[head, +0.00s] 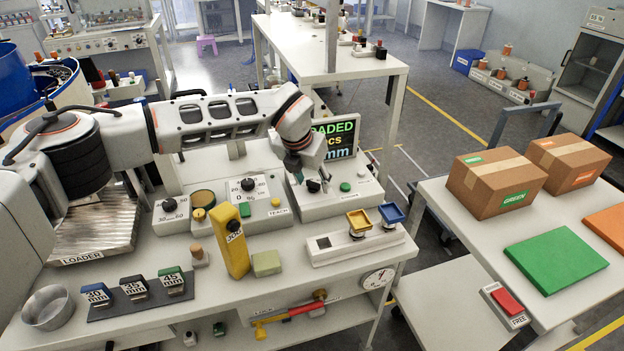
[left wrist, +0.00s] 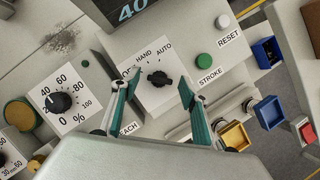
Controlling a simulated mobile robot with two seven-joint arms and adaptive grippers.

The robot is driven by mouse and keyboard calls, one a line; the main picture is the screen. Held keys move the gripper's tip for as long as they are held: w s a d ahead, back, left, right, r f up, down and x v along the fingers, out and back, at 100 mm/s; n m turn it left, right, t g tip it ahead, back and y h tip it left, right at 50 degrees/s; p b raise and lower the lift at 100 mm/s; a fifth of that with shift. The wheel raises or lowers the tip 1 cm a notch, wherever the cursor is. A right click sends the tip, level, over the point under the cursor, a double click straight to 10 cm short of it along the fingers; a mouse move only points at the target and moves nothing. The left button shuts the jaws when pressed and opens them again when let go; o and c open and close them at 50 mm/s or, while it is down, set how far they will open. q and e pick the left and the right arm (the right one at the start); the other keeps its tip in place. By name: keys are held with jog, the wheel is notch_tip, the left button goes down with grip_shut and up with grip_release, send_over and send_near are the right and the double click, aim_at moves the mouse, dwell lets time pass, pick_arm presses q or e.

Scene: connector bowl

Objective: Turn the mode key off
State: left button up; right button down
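The mode key (left wrist: 158,79) is a small black knob on a white plate marked HAND and AUTO, with the OFF mark partly hidden by a finger. Its exact pointing direction is hard to tell. My left gripper (left wrist: 160,84) is open, its teal fingers on either side of the key with visible gaps. In the head view, the left gripper (head: 308,174) hangs over the control box beneath the screen, and the key (head: 313,186) shows partly below it. My right gripper is in neither view.
A green button (left wrist: 202,60) and a white button (left wrist: 224,38) lie right of the key. A percent dial (left wrist: 60,102) is to its left. The screen (head: 338,138) stands close behind. A yellow block (head: 232,242) and small yellow and blue trays (head: 391,213) stand nearby.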

pick_arm(q)
jog(key=shift+r, duration=0.1)
jog(key=shift+s+a+r, duration=0.1)
jog(key=shift+r, duration=0.45)
jog(key=v, duration=1)
jog(key=shift+s+r, duration=0.25)
jog(key=shift+r, duration=0.1)
